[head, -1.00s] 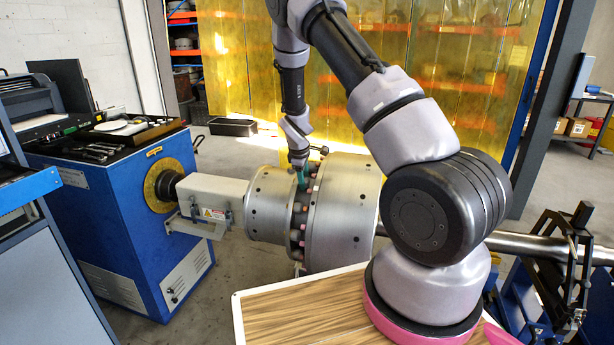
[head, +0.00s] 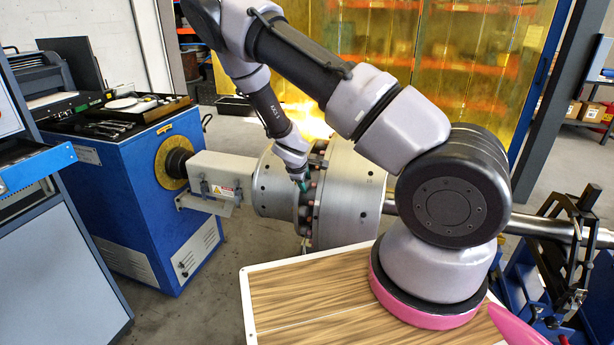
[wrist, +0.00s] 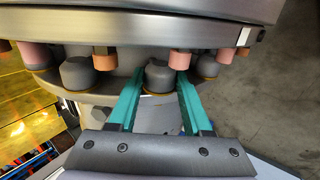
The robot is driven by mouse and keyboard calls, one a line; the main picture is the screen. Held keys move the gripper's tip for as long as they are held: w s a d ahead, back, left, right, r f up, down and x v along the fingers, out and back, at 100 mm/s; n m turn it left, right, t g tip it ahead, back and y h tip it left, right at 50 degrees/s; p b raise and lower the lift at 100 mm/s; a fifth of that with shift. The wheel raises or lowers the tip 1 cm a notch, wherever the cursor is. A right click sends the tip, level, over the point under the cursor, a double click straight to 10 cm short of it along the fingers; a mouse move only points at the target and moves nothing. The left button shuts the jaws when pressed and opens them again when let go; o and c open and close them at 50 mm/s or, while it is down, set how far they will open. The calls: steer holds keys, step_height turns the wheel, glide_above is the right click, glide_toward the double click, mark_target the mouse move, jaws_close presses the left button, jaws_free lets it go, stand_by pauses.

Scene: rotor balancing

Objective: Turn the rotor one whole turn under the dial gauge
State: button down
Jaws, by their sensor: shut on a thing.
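The steel rotor (head: 352,190) lies level on its shaft, with a ring of bolts and coloured plugs in the groove between its two drums. My gripper (head: 303,184) reaches down to this groove from above. In the wrist view, the teal fingers of my gripper (wrist: 158,98) stand on both sides of a grey bolt head (wrist: 158,76) and are shut on it. Grey bolts and orange or pink plugs sit to either side of it. A dial gauge cannot be made out in these frames.
A blue drive cabinet (head: 140,190) stands left, joined to the rotor through a grey guarded coupling (head: 222,178). A dark support stand (head: 560,255) holds the shaft at right. A wood-topped surface (head: 300,295) is in front. A yellow curtain (head: 450,75) hangs behind.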

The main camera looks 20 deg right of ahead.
mark_target(302, 208)
steer(key=f, duration=0.1)
steer(key=s+a+f, duration=0.1)
steer(key=f, duration=0.1)
steer(key=s+f, duration=0.1)
steer(key=f, duration=0.1)
steer(key=shift+s+a, duration=0.25)
steer(key=shift+a, duration=0.05)
steer(key=shift+s+a+f, duration=0.15)
steer(key=shift+s+f, duration=0.05)
steer(key=shift+f, duration=0.5)
steer(key=shift+s+a+f, duration=0.15)
steer(key=shift+s+f, duration=0.05)
steer(key=shift+f, duration=0.5)
steer(key=shift+c, duration=1.7)
jaws_free()
steer(key=v, duration=1)
steer(key=shift+s+a+r, duration=0.2)
steer(key=shift+s+r, duration=0.05)
